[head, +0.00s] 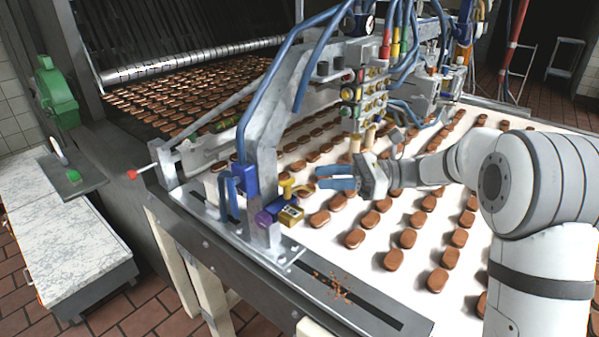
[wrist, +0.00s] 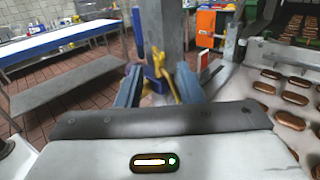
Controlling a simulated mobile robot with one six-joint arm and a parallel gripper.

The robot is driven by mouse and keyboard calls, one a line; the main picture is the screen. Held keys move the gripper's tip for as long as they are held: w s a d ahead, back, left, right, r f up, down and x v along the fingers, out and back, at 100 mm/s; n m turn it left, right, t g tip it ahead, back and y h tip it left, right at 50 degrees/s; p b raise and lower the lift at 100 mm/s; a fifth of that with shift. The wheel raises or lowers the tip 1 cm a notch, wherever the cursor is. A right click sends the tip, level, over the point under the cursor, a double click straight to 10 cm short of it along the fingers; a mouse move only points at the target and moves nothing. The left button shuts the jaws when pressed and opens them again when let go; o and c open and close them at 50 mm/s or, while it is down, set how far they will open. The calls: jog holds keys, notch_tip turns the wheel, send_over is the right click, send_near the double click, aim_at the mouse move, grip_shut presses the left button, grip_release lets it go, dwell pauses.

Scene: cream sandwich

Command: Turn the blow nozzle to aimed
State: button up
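My gripper (head: 320,178), with blue fingers, is over the white belt, to the right of a grey upright post at the belt's near edge. In the wrist view my gripper (wrist: 159,80) is open, with nothing held between its fingers. A small yellow fitting with a T-shaped handle (head: 291,189) is mounted at the post, beside a purple knob and a blue block (head: 244,180). The yellow fitting (wrist: 158,62) also shows ahead between the fingers, apart from them. I cannot tell for certain which part is the blow nozzle, or its angle.
Rows of chocolate-coated biscuits (head: 394,259) cover the white belt. A machine head with hoses and coloured valves (head: 365,95) stands behind the gripper. Brown crumbs (head: 338,286) lie on the metal edge plate. A marble-topped bench (head: 62,222) is at left.

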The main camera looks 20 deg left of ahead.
aim_at(293, 179)
jog(key=x, duration=0.6)
jog(key=shift+s+a, duration=0.2)
jog(key=shift+s, duration=0.1)
